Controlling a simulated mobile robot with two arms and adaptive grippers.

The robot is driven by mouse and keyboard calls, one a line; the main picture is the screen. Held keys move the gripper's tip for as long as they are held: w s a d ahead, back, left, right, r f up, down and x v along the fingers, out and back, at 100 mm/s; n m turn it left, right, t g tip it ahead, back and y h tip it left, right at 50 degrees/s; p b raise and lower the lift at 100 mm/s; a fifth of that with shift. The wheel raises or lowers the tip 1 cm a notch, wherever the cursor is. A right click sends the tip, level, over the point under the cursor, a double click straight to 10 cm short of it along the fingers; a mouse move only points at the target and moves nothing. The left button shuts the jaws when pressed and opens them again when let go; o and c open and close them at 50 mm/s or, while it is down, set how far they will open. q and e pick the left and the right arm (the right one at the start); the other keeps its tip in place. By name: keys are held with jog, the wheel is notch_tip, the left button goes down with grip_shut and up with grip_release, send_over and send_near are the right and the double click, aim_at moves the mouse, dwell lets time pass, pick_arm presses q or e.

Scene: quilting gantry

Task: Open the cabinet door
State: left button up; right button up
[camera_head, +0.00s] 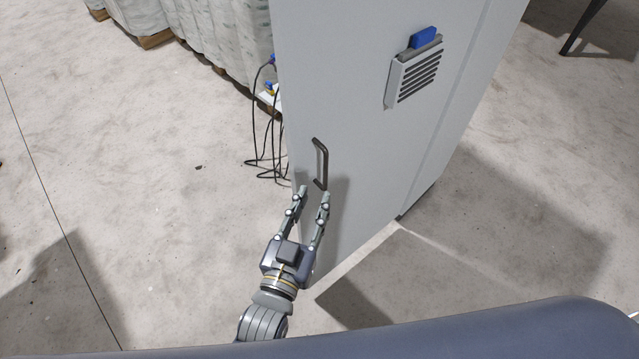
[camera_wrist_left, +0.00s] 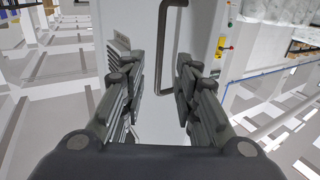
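The grey cabinet (camera_head: 370,150) stands upright, its door facing me. A dark bar handle (camera_head: 321,165) is mounted upright near the door's left edge. My left gripper (camera_head: 314,190) is open, its fingertips close to the lower end of the handle in the head view. In the left wrist view the handle (camera_wrist_left: 163,45) shows ahead, between and beyond the two open fingers (camera_wrist_left: 160,80). Nothing is between the fingers; whether a fingertip touches the door I cannot tell. The door looks shut. My right gripper is not in view.
A vent panel (camera_head: 416,75) with a blue part on top (camera_head: 424,37) sits on the cabinet's front. Black cables (camera_head: 262,135) hang at its left side. Wrapped goods (camera_head: 215,40) on pallets stand behind on the left.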

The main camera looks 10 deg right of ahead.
pick_arm(q)
jog(key=v, duration=0.3)
jog(key=shift+s+a, duration=0.1)
jog(key=shift+s, duration=0.1)
